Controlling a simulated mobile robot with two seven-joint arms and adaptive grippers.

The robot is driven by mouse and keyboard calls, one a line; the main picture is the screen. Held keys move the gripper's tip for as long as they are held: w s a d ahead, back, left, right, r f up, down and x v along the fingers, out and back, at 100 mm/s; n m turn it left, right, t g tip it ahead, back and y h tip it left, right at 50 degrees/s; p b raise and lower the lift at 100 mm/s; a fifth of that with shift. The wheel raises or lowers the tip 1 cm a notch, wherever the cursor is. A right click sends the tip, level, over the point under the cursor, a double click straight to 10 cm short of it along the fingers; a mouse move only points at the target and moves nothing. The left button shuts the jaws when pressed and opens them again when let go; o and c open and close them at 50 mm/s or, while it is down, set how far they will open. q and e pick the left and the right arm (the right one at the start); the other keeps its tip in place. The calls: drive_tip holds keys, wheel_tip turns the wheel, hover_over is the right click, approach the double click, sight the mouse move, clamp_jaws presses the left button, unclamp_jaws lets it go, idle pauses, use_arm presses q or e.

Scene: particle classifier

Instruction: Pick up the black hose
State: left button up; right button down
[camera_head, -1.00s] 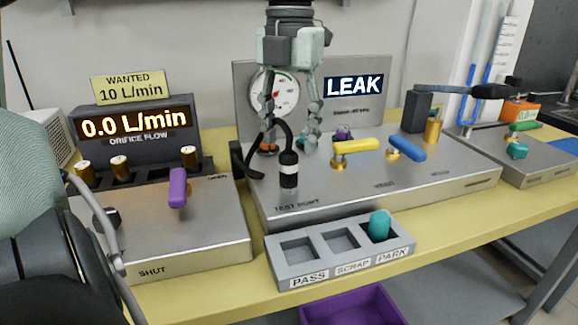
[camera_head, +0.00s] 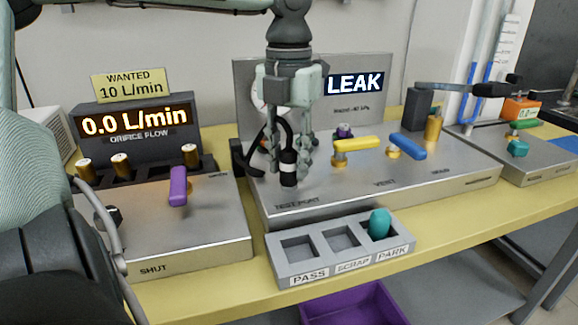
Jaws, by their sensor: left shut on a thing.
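The black hose (camera_head: 288,131) arches up from the left side of the test panel and ends in a black connector with a white band (camera_head: 288,169), upright at the test point. My left gripper (camera_head: 291,168) reaches down from above, with its fingers on either side of this connector and shut on it. The connector's foot is at or just above the panel top; I cannot tell if it touches. The fingers hide part of the hose end. My right gripper is not in view.
The test panel (camera_head: 400,187) carries a yellow lever (camera_head: 356,144), a blue lever (camera_head: 408,147) and a LEAK display (camera_head: 354,84). In front stands a grey tray (camera_head: 287,272) with a teal piece (camera_head: 380,222) in its PARK slot. The orifice flow box (camera_head: 190,240) is at left.

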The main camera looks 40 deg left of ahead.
sight(289, 150)
use_arm(q)
drive_tip(key=shift+r, duration=0.1)
drive_tip(key=shift+c, duration=0.3)
wheel_tip(289, 150, up, 10)
drive_tip(key=shift+f, duration=0.1)
wheel_tip(289, 150, up, 5)
drive_tip(key=p, duration=0.4)
drive_tip(key=shift+f, duration=0.15)
idle(0.7)
